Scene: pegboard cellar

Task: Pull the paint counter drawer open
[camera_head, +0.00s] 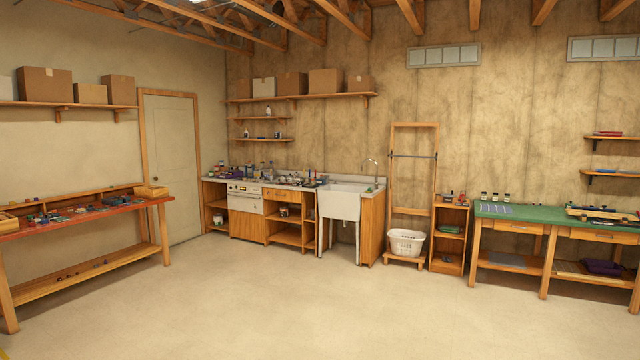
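A long counter (309,189) with paint bottles and jars on top stands across the room against the back wall. It looks like the paint counter. A wooden drawer front (282,196) sits just under its top, right of a white oven-like unit (244,195), and looks shut. Its handle is too small to make out clearly. Open shelves are below the drawer. Neither of my grippers is in view.
Bare concrete floor (250,290) lies clear up to the counter. A red-topped workbench (80,222) stands left, a green-topped bench (545,218) with drawers right. A white sink (339,204), laundry basket (406,242) and small shelf (449,240) line the back wall.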

